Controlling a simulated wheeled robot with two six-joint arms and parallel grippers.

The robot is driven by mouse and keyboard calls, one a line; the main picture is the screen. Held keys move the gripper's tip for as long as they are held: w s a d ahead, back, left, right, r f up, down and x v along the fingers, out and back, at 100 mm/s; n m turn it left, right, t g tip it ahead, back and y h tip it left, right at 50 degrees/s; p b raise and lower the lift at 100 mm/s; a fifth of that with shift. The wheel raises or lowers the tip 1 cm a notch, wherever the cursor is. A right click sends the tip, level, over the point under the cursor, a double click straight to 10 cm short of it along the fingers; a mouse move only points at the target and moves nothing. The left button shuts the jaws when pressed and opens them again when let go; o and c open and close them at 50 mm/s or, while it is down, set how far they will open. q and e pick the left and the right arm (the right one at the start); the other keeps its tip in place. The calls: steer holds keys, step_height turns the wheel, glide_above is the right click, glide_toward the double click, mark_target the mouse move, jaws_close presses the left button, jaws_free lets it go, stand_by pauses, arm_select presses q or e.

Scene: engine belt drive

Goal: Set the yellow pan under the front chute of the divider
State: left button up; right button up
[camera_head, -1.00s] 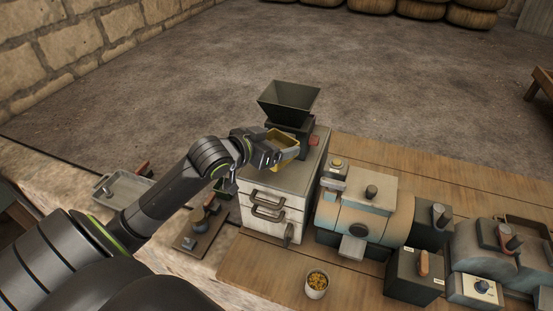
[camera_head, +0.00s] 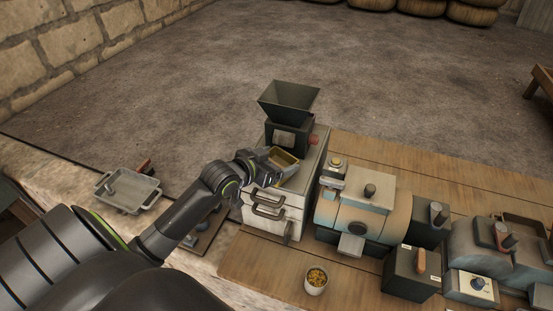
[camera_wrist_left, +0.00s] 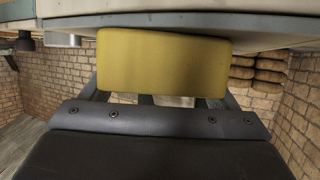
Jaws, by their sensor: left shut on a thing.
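The yellow pan (camera_head: 285,161) is held in my left gripper (camera_head: 266,163), which is shut on it. In the head view its open inside shows, above or at the front part of the white cabinet's top. Contact with that top is not clear. The pan's yellow wall also fills the upper middle of the left wrist view (camera_wrist_left: 165,62). A dark hopper machine (camera_head: 290,98) stands on the cabinet just behind the pan, with a small grey flap on its front. I cannot tell for sure which machine is the divider. My right gripper is not in view.
The white cabinet (camera_head: 262,226) has dark handles on its front. A drum machine (camera_head: 359,218) with a small front chute (camera_head: 351,246) stands to its right. A white cup of yellow bits (camera_head: 316,282) is in front. A grey tray (camera_head: 128,191) lies at left.

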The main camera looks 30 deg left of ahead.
arm_select(q)
steer(key=o, duration=1)
steer(key=v, duration=1.2)
steer(key=shift+r, duration=0.1)
